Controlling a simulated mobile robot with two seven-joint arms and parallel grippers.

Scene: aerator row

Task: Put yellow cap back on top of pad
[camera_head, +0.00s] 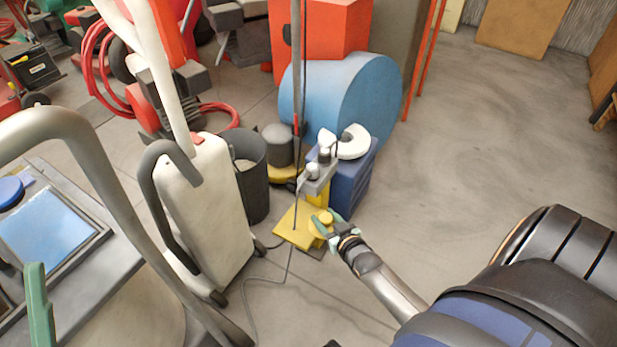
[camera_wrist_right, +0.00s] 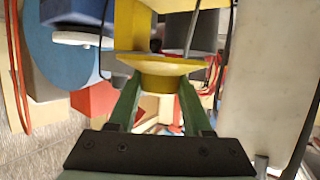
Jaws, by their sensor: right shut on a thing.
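The yellow cap (camera_head: 319,224) is held by my right gripper (camera_head: 333,226), which reaches in from the lower right. The gripper is shut on the cap. In the wrist view the cap (camera_wrist_right: 160,72), with a wide rim and a narrower round part, sits between the two green fingers. The flat yellow pad (camera_head: 291,228) lies low near the floor, left of the cap. The cap overlaps the pad's right side in the head view; I cannot tell whether they touch. A green finger-like piece (camera_head: 40,310) at the lower left looks like part of my left gripper; its opening is not visible.
A white upright machine (camera_head: 205,205) and a dark bin (camera_head: 250,178) stand left of the pad. A blue drum (camera_head: 335,95) and blue box (camera_head: 352,185) stand behind. A thin upright pole (camera_head: 297,70) and a cable are close to the pad. The right floor is clear.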

